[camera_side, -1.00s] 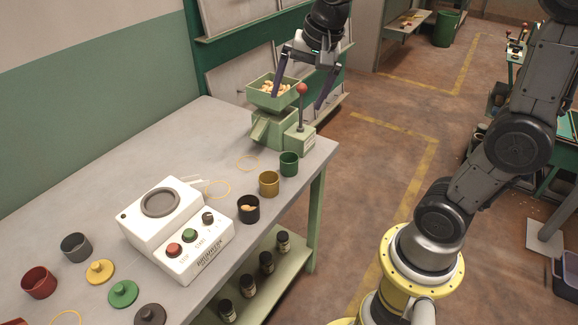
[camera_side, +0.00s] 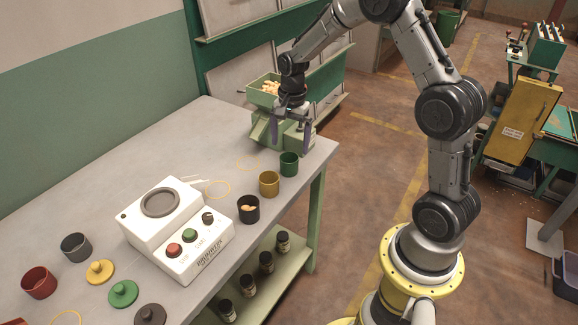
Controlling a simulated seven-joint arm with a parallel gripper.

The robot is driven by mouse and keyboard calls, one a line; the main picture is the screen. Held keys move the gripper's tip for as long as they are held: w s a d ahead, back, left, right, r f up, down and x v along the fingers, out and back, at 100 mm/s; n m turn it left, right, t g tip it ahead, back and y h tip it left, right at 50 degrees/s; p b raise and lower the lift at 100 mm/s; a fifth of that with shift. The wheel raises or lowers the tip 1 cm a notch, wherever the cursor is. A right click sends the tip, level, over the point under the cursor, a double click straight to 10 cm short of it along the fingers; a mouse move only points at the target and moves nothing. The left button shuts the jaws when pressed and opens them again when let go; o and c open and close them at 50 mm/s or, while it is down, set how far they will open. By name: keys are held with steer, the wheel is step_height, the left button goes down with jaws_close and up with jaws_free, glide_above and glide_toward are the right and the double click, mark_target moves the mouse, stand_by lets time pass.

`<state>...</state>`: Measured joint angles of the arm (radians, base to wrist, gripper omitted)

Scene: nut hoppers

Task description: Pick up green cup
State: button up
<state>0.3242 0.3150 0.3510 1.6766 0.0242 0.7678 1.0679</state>
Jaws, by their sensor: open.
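The green cup (camera_side: 289,165) stands upright on the table near its right edge, in front of the light green nut hopper (camera_side: 262,130). My gripper (camera_side: 290,148) is open and points down, its two dark fingers spread apart. In the picture it is just above and behind the cup, in front of the hopper. It holds nothing, and I cannot tell its exact height. The arm hides part of the hopper and its lever.
A yellow cup (camera_side: 269,184) and a black cup (camera_side: 249,209) with nuts stand in a row nearer the camera. A white machine with buttons (camera_side: 177,230) stands left of them. Grey (camera_side: 76,247) and red (camera_side: 39,282) cups and several lids are at lower left.

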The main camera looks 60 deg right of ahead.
mark_target(289, 158)
steer(key=shift+w+d+f, duration=0.1)
steer(key=shift+w+f, duration=0.05)
steer(key=shift+f, duration=1.55)
steer(key=shift+w+d+f, duration=0.1)
steer(key=shift+w+f, duration=0.05)
steer(key=shift+f, duration=1.55)
steer(key=shift+c, duration=0.2)
steer(key=c, duration=1.5)
steer(key=shift+o, duration=0.2)
steer(key=shift+r, duration=0.1)
